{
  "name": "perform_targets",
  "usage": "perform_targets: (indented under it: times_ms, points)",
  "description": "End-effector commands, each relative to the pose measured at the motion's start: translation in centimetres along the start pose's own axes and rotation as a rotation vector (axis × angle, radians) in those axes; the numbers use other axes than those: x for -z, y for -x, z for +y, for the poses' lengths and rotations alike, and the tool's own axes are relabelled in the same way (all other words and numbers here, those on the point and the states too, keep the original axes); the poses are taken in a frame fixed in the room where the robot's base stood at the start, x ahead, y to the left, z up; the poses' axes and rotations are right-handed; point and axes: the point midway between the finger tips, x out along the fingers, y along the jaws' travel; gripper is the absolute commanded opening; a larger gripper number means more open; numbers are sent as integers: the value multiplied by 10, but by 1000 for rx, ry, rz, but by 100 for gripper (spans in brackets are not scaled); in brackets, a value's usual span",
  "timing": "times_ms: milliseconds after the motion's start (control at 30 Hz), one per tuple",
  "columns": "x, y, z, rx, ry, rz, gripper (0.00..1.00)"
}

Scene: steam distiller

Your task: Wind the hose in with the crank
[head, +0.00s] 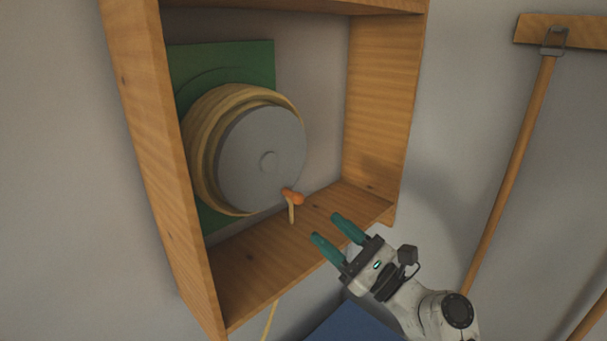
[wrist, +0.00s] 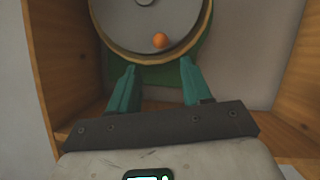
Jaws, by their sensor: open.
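The hose reel (head: 262,160) has a grey round face and sits on a green backing plate (head: 222,62) inside a wooden box on the wall. The tan hose (head: 205,140) is coiled around it, and its rim also shows in the wrist view (wrist: 120,52). The orange crank knob (head: 292,196) is at the lower right of the reel face; in the wrist view it (wrist: 160,40) lies ahead, between and beyond the fingertips. My gripper (head: 330,233) is open and empty, to the lower right of the knob and apart from it. Its teal fingers point toward the reel.
The wooden box (head: 384,90) has side walls, a top and a bottom board around the reel. A length of hose (head: 269,320) hangs below the box. A blue surface (head: 352,322) lies below. A long-handled tool (head: 515,165) hangs on the right wall.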

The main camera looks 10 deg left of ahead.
Motion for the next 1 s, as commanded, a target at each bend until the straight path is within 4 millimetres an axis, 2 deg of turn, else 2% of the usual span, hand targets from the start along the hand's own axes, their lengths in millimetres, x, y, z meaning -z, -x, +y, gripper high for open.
perform_targets:
  times_ms: [167, 633, 800, 1000]
  points:
    - [-4, -14, -2, 1, -14, -9, 49]
    - [-5, -92, -1, 0, -11, -7, 49]
    - [-4, -106, -2, 1, -9, -6, 49]
    - [-3, -110, -1, 2, -9, -6, 49]
